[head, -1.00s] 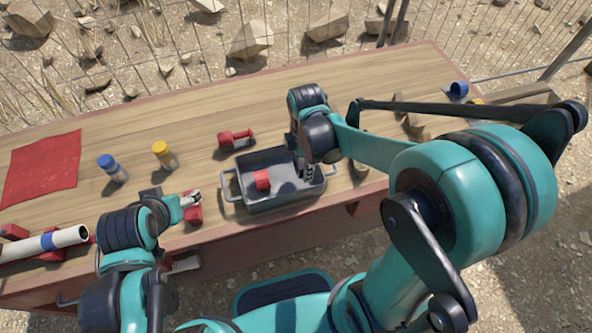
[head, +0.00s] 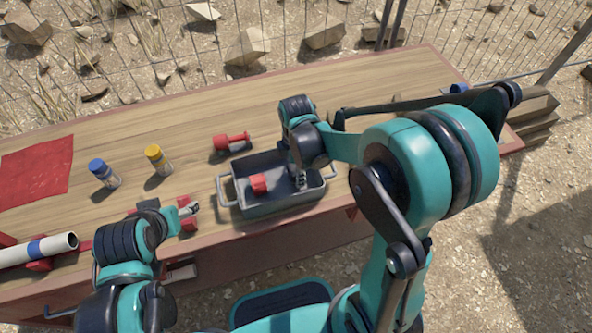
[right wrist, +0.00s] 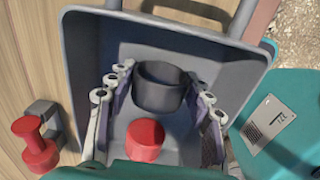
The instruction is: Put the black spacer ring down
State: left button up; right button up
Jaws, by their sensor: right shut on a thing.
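The black spacer ring (right wrist: 160,88) is between the fingertips of my right gripper (right wrist: 158,84) in the right wrist view. The gripper is shut on it, inside the grey tub (right wrist: 85,50). Whether the ring touches the tub floor I cannot tell. In the head view the right gripper (head: 300,180) reaches down into the right part of the tub (head: 262,210), and the ring is hidden there. My left gripper (head: 190,209) is by the table's front edge, close to a red block; its jaws are too small to read.
A red cylinder (head: 259,183) lies in the tub left of my right gripper. A red dumbbell-like part (head: 231,141) lies behind the tub. Blue-capped (head: 104,173) and yellow-capped (head: 158,160) bottles stand to the left. A white tube (head: 40,250) rests at front left.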

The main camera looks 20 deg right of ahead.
jog(key=shift+f+b, duration=0.3)
jog(key=shift+f, duration=0.15)
jog(key=o, duration=0.9)
jog(key=shift+o, duration=0.2)
jog(key=shift+r, duration=0.1)
